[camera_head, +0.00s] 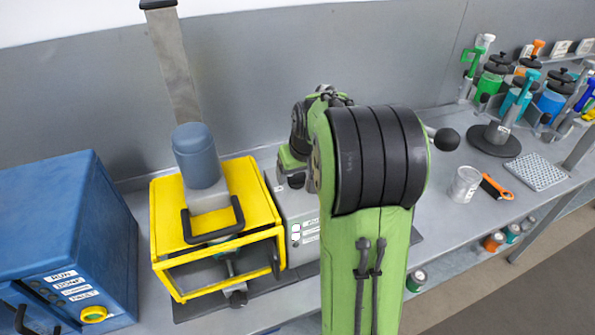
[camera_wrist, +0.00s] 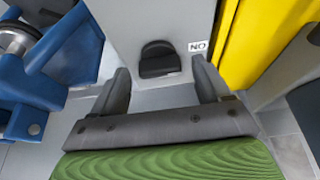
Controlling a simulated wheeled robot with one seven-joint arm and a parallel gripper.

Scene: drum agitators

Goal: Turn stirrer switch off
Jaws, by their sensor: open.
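The stirrer's grey control box (camera_head: 284,205) stands to the right of the yellow guard frame (camera_head: 218,200), partly hidden by my arm in the head view. In the wrist view a black switch (camera_wrist: 158,57) sits on the grey face of the box (camera_wrist: 140,15), with a small white label reading "NO" beside it. The yellow frame (camera_wrist: 250,45) is to its right. My gripper (camera_wrist: 162,72) is open and empty, with one finger on each side of the switch in the picture. I cannot tell whether the fingers touch the box. The switch is hidden in the head view.
A blue cabinet (camera_head: 60,230) with labelled buttons stands at the left. A blue-grey motor (camera_head: 197,155) tops the yellow frame. At the right are a clear jar (camera_head: 465,184), an orange-handled tool (camera_head: 497,187), a perforated plate (camera_head: 535,172) and several coloured containers.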

